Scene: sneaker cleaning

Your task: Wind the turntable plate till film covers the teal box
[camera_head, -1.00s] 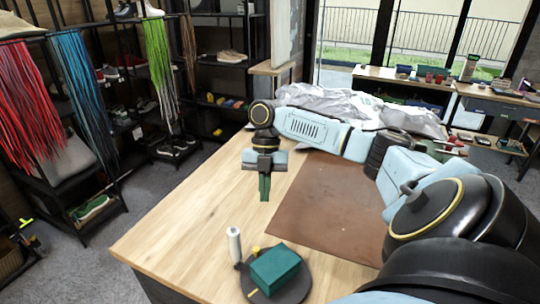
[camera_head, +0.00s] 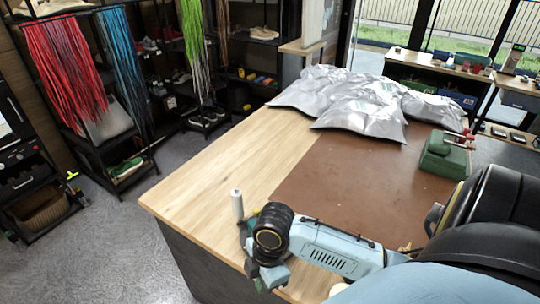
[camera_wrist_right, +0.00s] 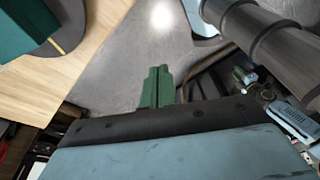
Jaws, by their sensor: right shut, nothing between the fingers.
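The teal box (camera_wrist_right: 22,28) shows in part at the top left of the wrist view, on the dark round turntable plate (camera_wrist_right: 72,18) with a yellow mark (camera_wrist_right: 57,47) near its rim. No film is visible on the part of the box I see. In the head view my right wrist hides most of the plate and box. An upright white roll (camera_head: 237,204), apparently the film, stands just behind my wrist. My right gripper (camera_wrist_right: 157,82) is shut and empty, its green fingers together, apart from the plate and beyond the table edge. My left gripper is out of view.
The wooden table (camera_head: 215,165) is clear at its left. A brown mat (camera_head: 350,185) covers its middle. Silver bags (camera_head: 355,103) lie at the back, and a green device (camera_head: 445,155) stands at the right. Shelves with shoes and laces are at the left.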

